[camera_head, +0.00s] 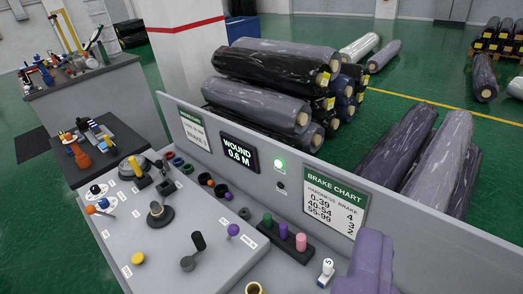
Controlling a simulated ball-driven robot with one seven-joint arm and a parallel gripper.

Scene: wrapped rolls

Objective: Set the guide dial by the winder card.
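A grey control panel (112,228) fills the lower left. A dark round dial-like knob (160,213) sits on it, with a black-handled lever (195,250) nearer me. Their labels are too small to read, so I cannot tell which control is the guide dial. A green-headed card (193,128) hangs at the left of the upright board; its text is unclear and I cannot tell if it is the winder card. A purple shape (366,262) at the lower right edge looks like part of my gripper; no fingertips or gap show, and nothing is seen held.
The upright board bears a display (239,153) reading "WOUND 0.6 M", a lit green lamp (279,164) and a brake chart (335,205). A black rack (285,240) holds green, purple and pink pegs. Wrapped rolls (262,100) lie stacked behind.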

